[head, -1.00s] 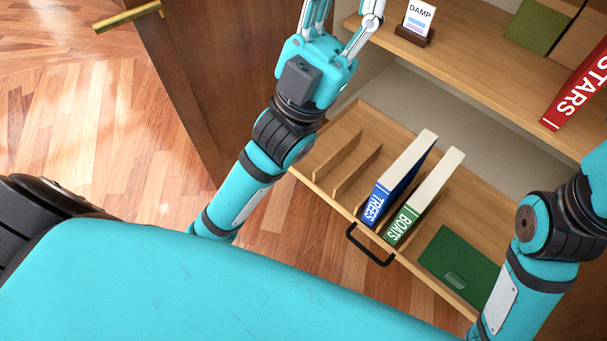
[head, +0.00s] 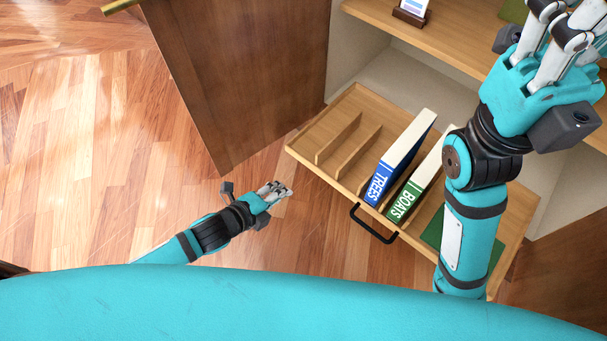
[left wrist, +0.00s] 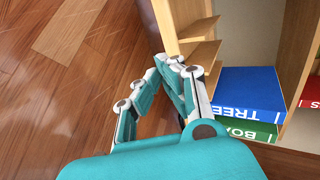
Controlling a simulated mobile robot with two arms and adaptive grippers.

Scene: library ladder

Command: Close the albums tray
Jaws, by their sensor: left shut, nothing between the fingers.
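The wooden albums tray (head: 300,146) is pulled out of the cabinet, with thin dividers and a black bar handle (head: 374,224) on its front. A blue TREES album (head: 402,155) and a green BOATS album (head: 405,203) stand in it. In the left wrist view the tray (left wrist: 188,14) is at upper right with the albums. My left gripper (head: 283,190) is shut and empty, left of the handle and apart from it, beside the tray's front left corner. My right gripper (head: 570,18) is raised over the tray's right side; its fingertips are partly cut off by the frame.
A brown cabinet door (head: 240,80) stands open at left. An upper shelf (head: 450,38) holds a small card stand (head: 411,16). A green item (head: 432,230) lies in the tray's right part, partly hidden by my right arm. Open wood floor (head: 80,170) lies at left.

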